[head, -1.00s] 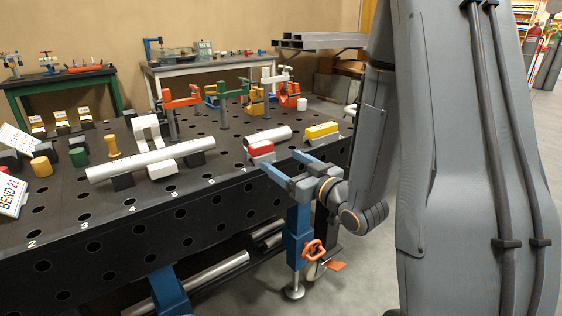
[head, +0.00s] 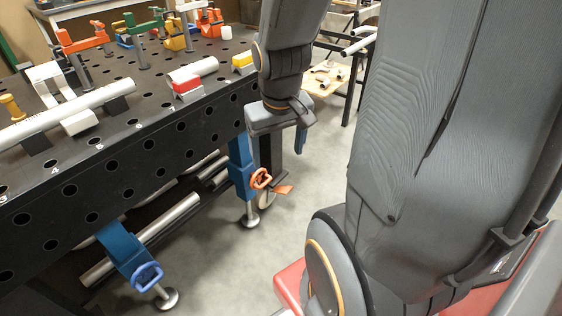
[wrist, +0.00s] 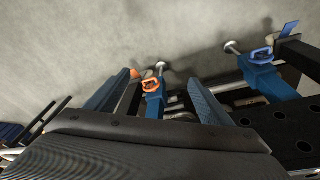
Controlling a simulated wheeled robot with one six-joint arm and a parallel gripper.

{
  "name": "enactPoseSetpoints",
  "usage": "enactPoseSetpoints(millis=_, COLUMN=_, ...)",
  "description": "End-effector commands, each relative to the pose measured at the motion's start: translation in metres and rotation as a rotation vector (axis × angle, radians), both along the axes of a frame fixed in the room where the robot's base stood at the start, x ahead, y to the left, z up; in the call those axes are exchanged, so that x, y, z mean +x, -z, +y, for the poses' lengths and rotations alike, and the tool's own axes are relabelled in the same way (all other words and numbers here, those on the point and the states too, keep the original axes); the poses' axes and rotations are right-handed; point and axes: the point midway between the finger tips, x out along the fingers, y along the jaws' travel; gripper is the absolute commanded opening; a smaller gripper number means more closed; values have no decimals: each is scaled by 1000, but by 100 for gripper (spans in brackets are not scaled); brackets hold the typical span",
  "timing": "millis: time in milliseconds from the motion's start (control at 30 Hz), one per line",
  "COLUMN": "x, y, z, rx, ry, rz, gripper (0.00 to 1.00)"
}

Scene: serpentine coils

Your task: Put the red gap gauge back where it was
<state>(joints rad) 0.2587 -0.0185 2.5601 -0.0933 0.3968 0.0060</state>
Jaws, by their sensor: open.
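The red gap gauge (head: 186,85) is a small red block with a white upper face. It sits in a low grey holder on the black perforated table (head: 110,155), near the front edge by the number 7, in the head view. My gripper (head: 279,142) is to the right of it, off the table's edge and pointing down, with nothing between its fingers. In the wrist view my gripper's two blue-grey fingers (wrist: 158,78) stand wide apart over the floor. The red gauge is not seen in the wrist view.
A yellow block (head: 243,63) sits in a similar holder right of the red gauge, partly behind my arm. A long silver tube (head: 65,115) lies on supports at left.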

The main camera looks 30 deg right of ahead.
Motion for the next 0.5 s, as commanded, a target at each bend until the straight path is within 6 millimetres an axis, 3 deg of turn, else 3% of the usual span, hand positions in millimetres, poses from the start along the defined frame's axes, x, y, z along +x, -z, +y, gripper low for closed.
enactPoseSetpoints(millis=100, x=-31, y=-10, z=15, rx=49, ry=33, rz=106, gripper=75)
enactPoseSetpoints(millis=200, x=-47, y=-15, z=24, rx=75, ry=47, rz=162, gripper=75)
enactPoseSetpoints(millis=500, x=-55, y=-17, z=28, rx=89, ry=53, rz=190, gripper=75)
